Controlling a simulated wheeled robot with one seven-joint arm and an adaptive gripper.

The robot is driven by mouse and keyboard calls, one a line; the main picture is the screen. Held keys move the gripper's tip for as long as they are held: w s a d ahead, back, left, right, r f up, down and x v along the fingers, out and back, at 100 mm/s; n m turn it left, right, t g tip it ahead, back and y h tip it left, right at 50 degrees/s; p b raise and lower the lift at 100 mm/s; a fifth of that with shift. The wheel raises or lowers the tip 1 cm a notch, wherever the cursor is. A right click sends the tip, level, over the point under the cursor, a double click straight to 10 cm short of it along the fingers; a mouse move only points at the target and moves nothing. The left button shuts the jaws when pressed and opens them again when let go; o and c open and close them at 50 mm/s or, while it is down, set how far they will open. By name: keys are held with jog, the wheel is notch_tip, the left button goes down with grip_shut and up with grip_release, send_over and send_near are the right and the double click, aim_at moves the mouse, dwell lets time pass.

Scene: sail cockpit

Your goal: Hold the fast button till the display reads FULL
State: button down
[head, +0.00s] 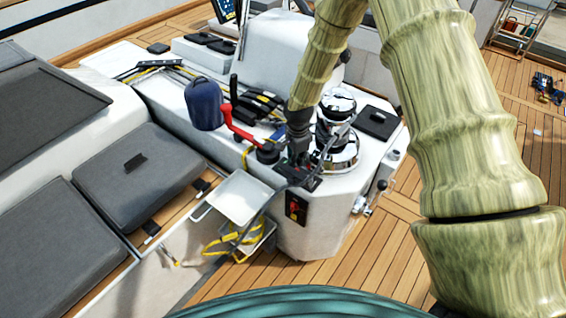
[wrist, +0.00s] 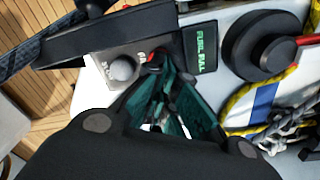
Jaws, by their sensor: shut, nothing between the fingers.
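In the wrist view a small silver switch plate (wrist: 100,72) carries a grey round button (wrist: 122,68) and a red button (wrist: 152,58). Lettering beside them is partly hidden, so I cannot read it surely. In the head view my gripper (head: 298,168) is over the front of the white console (head: 290,238).
A black round knob (wrist: 262,46) and a yellow line (wrist: 238,108) lie right of the display. The head view shows a red winch handle (head: 236,128), chrome winches (head: 338,103), a blue bag (head: 204,103) and a white tray (head: 240,197) near the gripper. Teak deck (head: 350,268) is clear in front.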

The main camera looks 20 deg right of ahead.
notch_tip(320, 180, up, 6)
jog(key=p, duration=0.3)
jog(key=shift+f, duration=0.2)
dwell(0.4)
